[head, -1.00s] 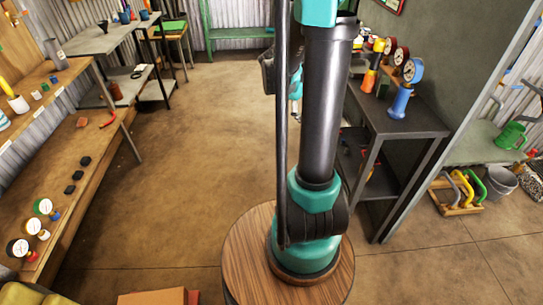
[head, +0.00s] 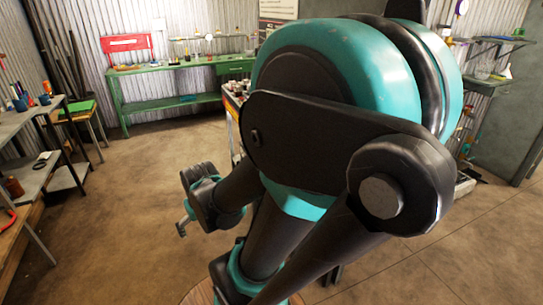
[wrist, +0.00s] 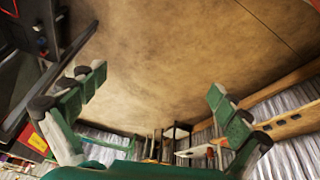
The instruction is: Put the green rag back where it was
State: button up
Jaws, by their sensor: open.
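A flat green piece (head: 78,110) lies on a small wooden table at the left of the head view. It may be the green rag, but it is too small to tell. My gripper (wrist: 157,82) is open in the wrist view, with its two green fingers wide apart and nothing between them. Bare floor shows beyond the fingers. In the head view my arm fills the middle and hides much of the room behind it.
A green workbench (head: 180,100) with a red panel stands along the back wall. A grey table (head: 28,135) with a lower shelf stands at the left. Wall shelves (head: 490,80) are at the right. Brown floor (head: 115,210) is open between the left tables and my arm.

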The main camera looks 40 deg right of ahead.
jog(key=w+d+r+n+g+h, duration=0.3)
jog(key=w+d+g+h, duration=0.2)
jog(key=w+d, duration=0.55)
jog(key=w+d+r+n+g+h, duration=0.45)
jog(key=w+d, duration=0.25)
jog(key=d, duration=0.6)
jog(key=w+d+r+n+g+h, duration=0.3)
jog(key=w+d+g+h, duration=0.2)
jog(key=w+d, duration=0.55)
jog(key=shift+y, duration=0.25)
jog(key=x, duration=1.3)
jog(key=shift+s+f, duration=0.1)
jog(key=shift+s, duration=0.3)
jog(key=shift+x, duration=2.75)
jog(key=shift+s+a, duration=0.1)
jog(key=shift+s, duration=0.05)
jog(key=c, duration=1.3)
notch_tip(320, 180, up, 20)
